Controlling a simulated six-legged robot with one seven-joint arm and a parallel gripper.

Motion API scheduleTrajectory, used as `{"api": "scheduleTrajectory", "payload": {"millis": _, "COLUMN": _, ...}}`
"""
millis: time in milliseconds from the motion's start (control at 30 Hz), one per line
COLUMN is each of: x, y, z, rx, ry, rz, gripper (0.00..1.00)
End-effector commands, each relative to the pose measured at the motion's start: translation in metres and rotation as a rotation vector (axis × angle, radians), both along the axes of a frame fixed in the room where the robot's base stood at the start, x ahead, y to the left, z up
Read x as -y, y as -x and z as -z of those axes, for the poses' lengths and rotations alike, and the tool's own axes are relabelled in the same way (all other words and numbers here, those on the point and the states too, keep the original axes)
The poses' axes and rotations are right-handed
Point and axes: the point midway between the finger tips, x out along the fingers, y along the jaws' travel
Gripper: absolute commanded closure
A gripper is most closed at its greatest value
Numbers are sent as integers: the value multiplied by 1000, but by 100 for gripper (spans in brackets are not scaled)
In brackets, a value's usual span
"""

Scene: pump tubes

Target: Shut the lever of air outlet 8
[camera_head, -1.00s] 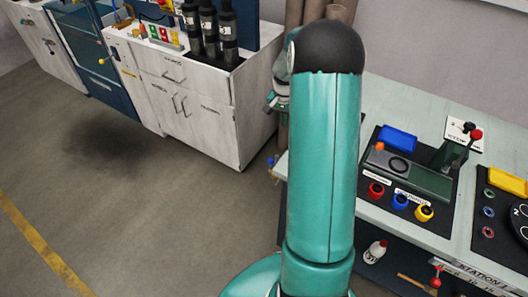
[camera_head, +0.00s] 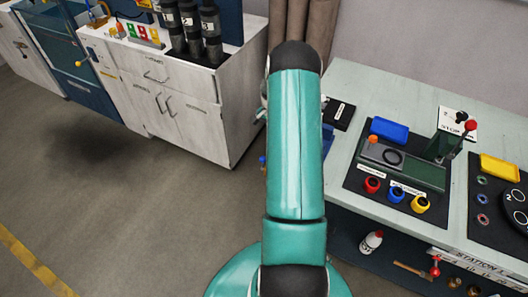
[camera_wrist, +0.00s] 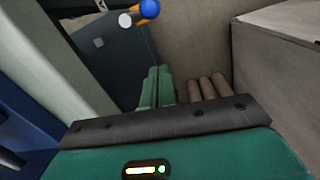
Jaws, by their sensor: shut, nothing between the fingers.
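My gripper (camera_wrist: 157,72) shows in the wrist view as two teal fingers side by side, shut with nothing between them. In the head view my own teal arm hides it. A blue ball (camera_wrist: 149,9) with a white cylinder (camera_wrist: 126,20) and some orange shows at the top of the wrist view, beyond and left of the fingertips, apart from them. I cannot tell whether it is an air outlet lever. A small blue knob (camera_head: 263,161) shows at the left end of the workbench in the head view. No outlet number 8 is readable.
The workbench (camera_head: 350,90) on the right carries a green device (camera_head: 405,170) and coloured cups. Brown vertical tubes (camera_head: 302,30) stand behind my arm; they also show in the wrist view (camera_wrist: 209,88). A white cabinet (camera_head: 190,110) stands at left. The floor (camera_head: 120,190) before it is clear.

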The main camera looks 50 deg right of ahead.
Motion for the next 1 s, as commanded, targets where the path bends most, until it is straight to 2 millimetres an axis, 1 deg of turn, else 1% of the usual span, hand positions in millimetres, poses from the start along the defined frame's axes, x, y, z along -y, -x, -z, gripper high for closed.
{"api": "scheduleTrajectory", "payload": {"millis": 133, "x": 0, "y": 1, "z": 3, "rx": -1, "ry": 0, "rz": 1, "gripper": 100}}
{"api": "scheduleTrajectory", "payload": {"millis": 267, "x": 0, "y": 1, "z": 16, "rx": -2, "ry": -1, "rz": -1, "gripper": 100}}
{"api": "scheduleTrajectory", "payload": {"millis": 500, "x": -3, "y": 0, "z": 60, "rx": -1, "ry": -2, "rz": -3, "gripper": 100}}
{"api": "scheduleTrajectory", "payload": {"millis": 767, "x": -4, "y": 1, "z": 100, "rx": -1, "ry": -2, "rz": -4, "gripper": 100}}
{"api": "scheduleTrajectory", "payload": {"millis": 1000, "x": -31, "y": 4, "z": 88, "rx": 0, "ry": 2, "rz": -6, "gripper": 100}}
